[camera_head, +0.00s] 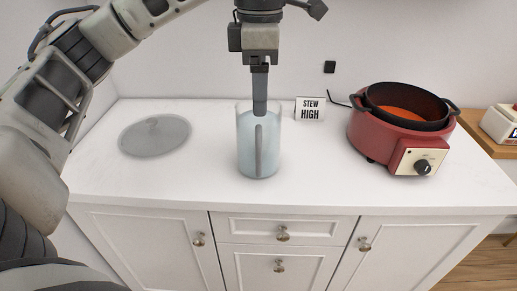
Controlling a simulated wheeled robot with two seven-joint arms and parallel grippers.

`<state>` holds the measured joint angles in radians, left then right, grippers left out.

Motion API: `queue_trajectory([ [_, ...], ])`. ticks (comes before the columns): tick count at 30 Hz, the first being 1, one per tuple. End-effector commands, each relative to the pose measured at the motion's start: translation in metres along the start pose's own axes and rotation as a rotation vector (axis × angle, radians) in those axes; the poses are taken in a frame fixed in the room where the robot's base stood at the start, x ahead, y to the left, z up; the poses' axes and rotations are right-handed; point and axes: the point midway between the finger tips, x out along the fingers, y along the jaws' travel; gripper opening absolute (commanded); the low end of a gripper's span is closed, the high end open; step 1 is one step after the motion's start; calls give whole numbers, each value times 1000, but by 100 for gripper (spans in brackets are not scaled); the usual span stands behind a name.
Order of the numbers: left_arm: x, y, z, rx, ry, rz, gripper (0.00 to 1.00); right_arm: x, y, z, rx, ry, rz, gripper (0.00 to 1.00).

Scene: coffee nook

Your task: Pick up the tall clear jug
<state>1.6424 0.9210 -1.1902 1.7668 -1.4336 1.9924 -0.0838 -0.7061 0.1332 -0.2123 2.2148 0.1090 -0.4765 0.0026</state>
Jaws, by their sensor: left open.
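The tall clear jug (245,150) stands upright on the white counter, near its middle. It looks pale blue, and its grey vertical handle (258,150) faces me. My left gripper (260,108) points straight down over the jug and is open. I see its fingers nearly edge-on, one largely covering the other. The fingertips overlap the jug's rim in the picture, just above the handle. I cannot tell whether they touch the jug or are in front of it. My right gripper is not in view.
A red cooker (367,137) with a black pot (448,122) stands at the right. A "STEW HIGH" sign (310,109) stands behind the jug to the right. A round grey lid (155,136) lies at the left. The counter's front strip (330,190) is clear.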

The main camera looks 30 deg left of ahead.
Motion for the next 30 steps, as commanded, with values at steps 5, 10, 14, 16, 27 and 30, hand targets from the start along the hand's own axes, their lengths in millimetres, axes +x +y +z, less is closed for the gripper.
queue_trajectory([
  [5, 30, 0, 0, 0, 1, 0, 68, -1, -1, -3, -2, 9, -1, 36],
  [10, 42, 0, 0, 1, -1, 1, 68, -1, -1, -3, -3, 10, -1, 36],
  [14, 55, -1, -1, 1, 1, -1, 68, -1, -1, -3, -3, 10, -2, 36],
  [16, 66, -1, -2, 1, 1, -2, 68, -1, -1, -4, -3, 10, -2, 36],
  [27, 94, -1, -1, 1, -2, 0, 68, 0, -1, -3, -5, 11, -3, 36],
  [30, 94, -1, -1, 1, -2, 0, 68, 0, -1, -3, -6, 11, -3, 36],
])
